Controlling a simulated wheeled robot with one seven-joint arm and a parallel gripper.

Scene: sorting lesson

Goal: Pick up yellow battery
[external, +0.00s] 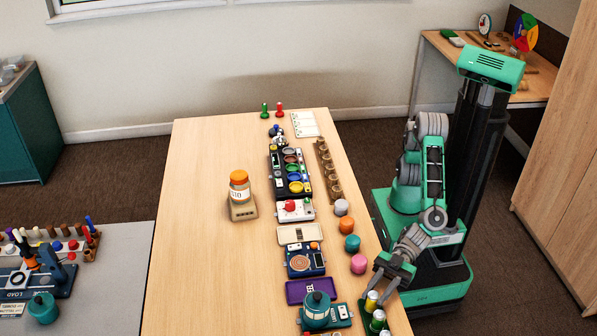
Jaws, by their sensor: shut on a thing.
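The yellow battery (371,299) stands near the table's right edge, toward the front. My gripper (380,289) reaches down over the edge from the right, with its fingertips at the battery, and is shut on it. The fingers hide part of the battery's right side. I cannot tell whether its base still touches the table.
A column of orange, teal and pink pieces (358,264) stands behind the gripper along the right edge. A teal kettle-like object (317,306) and several trays line the table's middle. An orange-lidded jar (239,186) stands farther left. The table's left side (200,270) is clear.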

